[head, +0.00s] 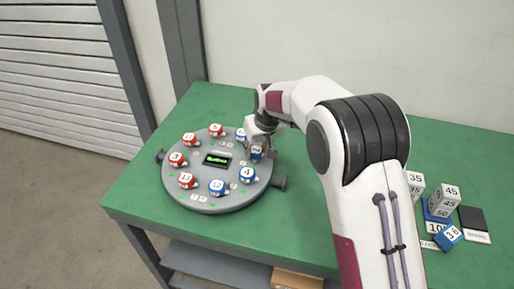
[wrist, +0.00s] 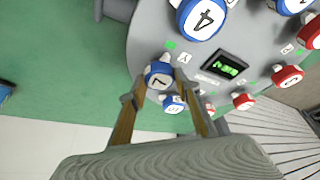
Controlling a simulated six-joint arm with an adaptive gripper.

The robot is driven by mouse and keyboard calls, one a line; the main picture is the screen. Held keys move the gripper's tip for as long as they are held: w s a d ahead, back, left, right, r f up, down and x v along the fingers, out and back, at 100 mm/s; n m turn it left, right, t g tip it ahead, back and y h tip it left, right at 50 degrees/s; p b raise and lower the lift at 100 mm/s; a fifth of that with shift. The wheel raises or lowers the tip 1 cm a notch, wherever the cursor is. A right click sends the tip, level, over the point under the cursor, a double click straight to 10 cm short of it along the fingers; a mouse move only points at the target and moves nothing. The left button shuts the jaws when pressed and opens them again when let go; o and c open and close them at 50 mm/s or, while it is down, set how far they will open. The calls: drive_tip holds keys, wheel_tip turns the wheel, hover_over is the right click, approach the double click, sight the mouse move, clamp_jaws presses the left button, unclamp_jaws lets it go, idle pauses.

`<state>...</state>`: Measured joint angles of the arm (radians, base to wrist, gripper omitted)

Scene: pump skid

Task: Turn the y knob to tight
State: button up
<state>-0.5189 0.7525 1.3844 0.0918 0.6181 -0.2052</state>
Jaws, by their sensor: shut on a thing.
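A round grey plate (head: 215,202) on the green table carries a ring of red and blue numbered knobs around a small display with green text (head: 216,160). A blue knob with a white top (wrist: 158,75) sits beside a label that looks like Y in the wrist view. It also shows in the head view (head: 257,153), partly covered by my gripper. My gripper (wrist: 160,78) is shut on this knob, with one finger on each side of it. Its dial mark is too small to read surely.
Another blue knob (wrist: 172,102) lies close by, between my fingers' lengths in the wrist view. A blue knob marked 4 (head: 247,175) is its neighbour on the other side. Numbered blocks (head: 445,199) and a dark block (head: 473,219) stand at the table's right.

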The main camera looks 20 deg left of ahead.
idle(0.4)
drive_tip(key=o, duration=1.1)
drive_tip(key=shift+o, duration=0.2)
drive_tip(key=v, duration=1.2)
drive_tip(key=shift+s+a, duration=0.1)
